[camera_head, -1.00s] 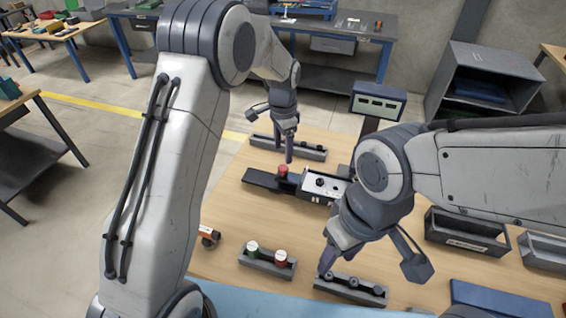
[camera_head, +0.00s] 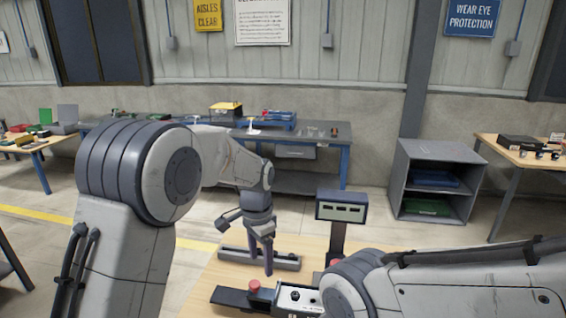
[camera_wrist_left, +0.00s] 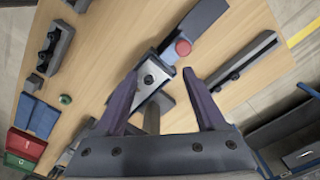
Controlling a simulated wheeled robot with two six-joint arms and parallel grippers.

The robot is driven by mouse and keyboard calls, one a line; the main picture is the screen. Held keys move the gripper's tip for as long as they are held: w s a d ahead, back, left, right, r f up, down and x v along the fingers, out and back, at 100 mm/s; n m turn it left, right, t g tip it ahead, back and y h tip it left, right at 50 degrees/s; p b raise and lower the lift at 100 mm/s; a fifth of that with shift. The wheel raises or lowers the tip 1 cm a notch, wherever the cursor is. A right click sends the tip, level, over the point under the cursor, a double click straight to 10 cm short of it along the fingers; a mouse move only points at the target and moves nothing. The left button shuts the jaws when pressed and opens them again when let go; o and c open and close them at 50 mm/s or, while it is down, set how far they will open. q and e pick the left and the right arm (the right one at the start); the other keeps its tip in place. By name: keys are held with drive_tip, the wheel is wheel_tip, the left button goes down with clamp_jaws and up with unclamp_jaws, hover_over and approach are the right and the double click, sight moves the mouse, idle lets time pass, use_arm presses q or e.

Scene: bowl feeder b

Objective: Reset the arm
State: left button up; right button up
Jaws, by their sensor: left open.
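My left gripper (camera_head: 262,258) hangs over the table with its purple fingers pointing down, in front of the grey rail (camera_head: 285,262) in the head view. In the left wrist view my left gripper (camera_wrist_left: 165,95) is open, with nothing between its fingertips. Below it are the feeder box (camera_wrist_left: 150,78) with a dark knob and the red button (camera_wrist_left: 183,47). The red button also shows in the head view (camera_head: 254,287). My right arm comes in at the lower right of the head view; its gripper is below the frame.
A display on a post (camera_head: 341,208) stands behind the feeder on the table (camera_head: 205,292). A grey shelf unit (camera_head: 400,185) and a blue-framed bench (camera_head: 343,160) stand farther back. The left wrist view shows blue bins (camera_wrist_left: 36,115) at left and another grey rail (camera_wrist_left: 55,48).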

use_arm(q)
drive_tip(key=s+d+r+n, duration=0.1)
drive_tip(key=s+d, duration=0.1)
drive_tip(key=s, duration=0.3)
drive_tip(key=s+d+r, duration=0.2)
drive_tip(key=s, duration=0.4)
drive_tip(key=s+a+f+n+b, duration=0.1)
drive_tip(key=s+n, duration=0.1)
drive_tip(key=s, duration=1.6)
drive_tip(key=shift+s+a+f+h+b, duration=0.3)
drive_tip(key=shift+s+a+f+h, duration=0.05)
drive_tip(key=shift+a+f+h, duration=0.05)
use_arm(e)
drive_tip(key=shift+f, duration=0.9)
